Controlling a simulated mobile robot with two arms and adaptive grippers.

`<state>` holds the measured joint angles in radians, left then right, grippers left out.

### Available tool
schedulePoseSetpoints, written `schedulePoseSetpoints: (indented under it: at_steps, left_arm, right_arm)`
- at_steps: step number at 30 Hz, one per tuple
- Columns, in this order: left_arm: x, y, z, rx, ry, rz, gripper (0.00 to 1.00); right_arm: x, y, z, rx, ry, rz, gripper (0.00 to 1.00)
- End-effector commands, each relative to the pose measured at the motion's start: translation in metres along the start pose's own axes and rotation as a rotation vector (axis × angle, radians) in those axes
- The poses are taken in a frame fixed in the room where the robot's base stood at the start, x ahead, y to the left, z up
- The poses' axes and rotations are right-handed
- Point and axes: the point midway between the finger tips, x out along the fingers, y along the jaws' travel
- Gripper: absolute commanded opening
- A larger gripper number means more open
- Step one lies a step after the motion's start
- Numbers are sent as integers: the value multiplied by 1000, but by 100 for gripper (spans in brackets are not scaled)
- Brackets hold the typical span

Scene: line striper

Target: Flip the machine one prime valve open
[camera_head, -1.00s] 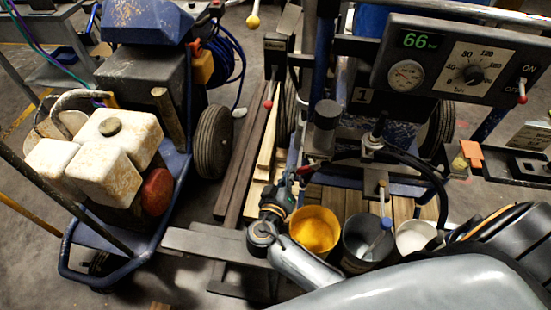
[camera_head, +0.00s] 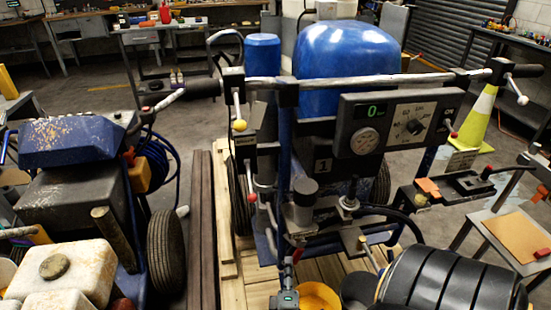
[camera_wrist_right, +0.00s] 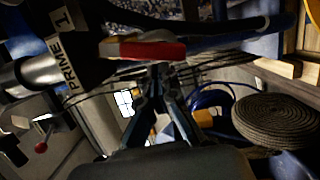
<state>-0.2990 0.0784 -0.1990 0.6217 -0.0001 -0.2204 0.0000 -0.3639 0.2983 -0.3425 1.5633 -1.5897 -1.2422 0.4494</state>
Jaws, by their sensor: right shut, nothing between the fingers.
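Machine one (camera_head: 323,166) is the striper with the blue tank, with a "1" plate on its front. Its prime valve shows in the right wrist view as a silver and black body (camera_wrist_right: 75,55) marked "PRIME 1", with a red lever (camera_wrist_right: 145,50) stretching to the right. The red lever also shows small in the head view (camera_head: 297,255). My right gripper (camera_wrist_right: 160,75) is shut and empty, its fingertips close below the lever in the picture; I cannot tell whether they touch. In the head view the right gripper (camera_head: 288,279) is low and partly hidden. My left gripper is out of view.
The control panel (camera_head: 395,122) reads 0. A yellow cup (camera_head: 318,296) stands just right of my right gripper. Another striper (camera_head: 75,140) with white jugs (camera_head: 75,270) stands at left.

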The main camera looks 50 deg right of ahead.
Motion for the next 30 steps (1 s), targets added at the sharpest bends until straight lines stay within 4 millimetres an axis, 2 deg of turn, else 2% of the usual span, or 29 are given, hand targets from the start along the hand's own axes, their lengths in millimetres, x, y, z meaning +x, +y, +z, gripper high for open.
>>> schedulePoseSetpoints:
  at_steps: [8,20,23,30]
  left_arm:
    - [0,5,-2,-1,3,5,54]
    - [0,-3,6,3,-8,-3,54]
    - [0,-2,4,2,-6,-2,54]
    - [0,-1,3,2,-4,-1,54]
  right_arm:
    - [0,-1,7,-21,-1,5,0]
    - [-4,-2,6,-20,-1,4,0]
    - [-15,-3,7,-20,-1,2,0]
    - [-66,-3,7,-19,-1,0,0]
